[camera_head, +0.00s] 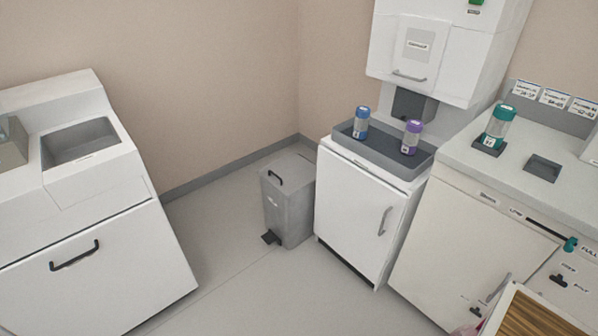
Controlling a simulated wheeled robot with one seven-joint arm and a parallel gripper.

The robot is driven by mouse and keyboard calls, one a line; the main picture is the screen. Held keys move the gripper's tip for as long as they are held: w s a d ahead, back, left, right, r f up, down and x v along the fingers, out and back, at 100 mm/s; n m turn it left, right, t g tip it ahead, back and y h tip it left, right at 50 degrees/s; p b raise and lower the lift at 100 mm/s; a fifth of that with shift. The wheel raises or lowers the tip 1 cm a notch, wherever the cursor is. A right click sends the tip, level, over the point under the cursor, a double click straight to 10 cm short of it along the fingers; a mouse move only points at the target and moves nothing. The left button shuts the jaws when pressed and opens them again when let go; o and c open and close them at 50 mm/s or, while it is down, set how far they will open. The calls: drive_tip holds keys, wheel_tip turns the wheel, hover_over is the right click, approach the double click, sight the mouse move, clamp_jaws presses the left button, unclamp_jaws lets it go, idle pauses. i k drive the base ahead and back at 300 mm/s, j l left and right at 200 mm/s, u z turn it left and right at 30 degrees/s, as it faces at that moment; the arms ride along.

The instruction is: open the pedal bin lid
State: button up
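The grey pedal bin (287,206) stands on the floor near the room's corner, left of a white cabinet. Its flat lid (291,172) looks shut. A black pedal (271,237) sticks out at the bottom front. The inside of the bin is hidden. My gripper is not in view.
Right of the bin, a white cabinet (352,215) carries a grey tray (378,153) with a blue-capped tube (361,124) and a purple-capped tube (411,138). A white unit (95,265) stands at left. The floor (225,255) before the bin is clear.

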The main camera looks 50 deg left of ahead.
sight(290, 174)
drive_tip(key=u, duration=2)
drive_tip(key=i+j+z, duration=0.35)
drive_tip(key=i+j, duration=0.2)
drive_tip(key=i, duration=0.35)
drive_tip(key=i+j+z, duration=0.4)
drive_tip(key=i+j, duration=0.4)
